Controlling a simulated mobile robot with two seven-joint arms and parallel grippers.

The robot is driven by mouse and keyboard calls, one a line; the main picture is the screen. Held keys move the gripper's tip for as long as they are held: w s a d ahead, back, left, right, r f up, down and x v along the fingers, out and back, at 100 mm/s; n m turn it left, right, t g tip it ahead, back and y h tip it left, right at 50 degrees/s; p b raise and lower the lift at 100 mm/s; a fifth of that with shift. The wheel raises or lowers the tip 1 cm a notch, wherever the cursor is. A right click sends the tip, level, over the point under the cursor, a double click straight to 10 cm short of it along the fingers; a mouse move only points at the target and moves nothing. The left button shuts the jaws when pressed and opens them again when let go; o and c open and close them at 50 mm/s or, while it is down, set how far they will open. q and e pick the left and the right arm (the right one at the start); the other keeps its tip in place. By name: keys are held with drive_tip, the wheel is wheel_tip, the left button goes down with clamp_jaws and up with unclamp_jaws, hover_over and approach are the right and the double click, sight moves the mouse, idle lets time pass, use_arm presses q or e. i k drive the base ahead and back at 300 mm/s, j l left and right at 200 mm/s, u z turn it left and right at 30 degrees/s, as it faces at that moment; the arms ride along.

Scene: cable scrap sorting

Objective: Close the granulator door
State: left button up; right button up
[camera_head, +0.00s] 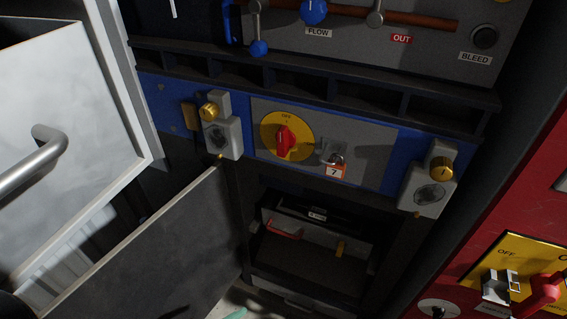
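A flat dark grey door (165,250) with a pale top edge stands open at the lower left, swung out from the left side of a dark opening. I take it for the granulator door; its lower part is cut off by the frame. The opening (310,245) lies below the blue panel (385,150). Inside it is a grey box-like unit (300,238) with a red handle (283,230) and a small yellow part.
A white panel (75,110) with a metal bar handle (32,165) stands at the left, close to the door. Above the opening are a red rotary switch (284,140) and a padlock tagged 7 (336,168). A red cabinet (525,210) stands at the right.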

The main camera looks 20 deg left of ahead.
sight(181, 261)
drive_tip(key=u, duration=3.25)
drive_tip(key=l+u, duration=0.25)
drive_tip(key=u, duration=0.15)
drive_tip(key=l+u, duration=0.35)
drive_tip(key=j+u, duration=0.4)
drive_tip(key=k+l+z, duration=0.1)
drive_tip(key=l+z, duration=0.25)
drive_tip(key=i+l, duration=0.15)
drive_tip(key=l+z, duration=0.05)
drive_tip(key=l, duration=0.05)
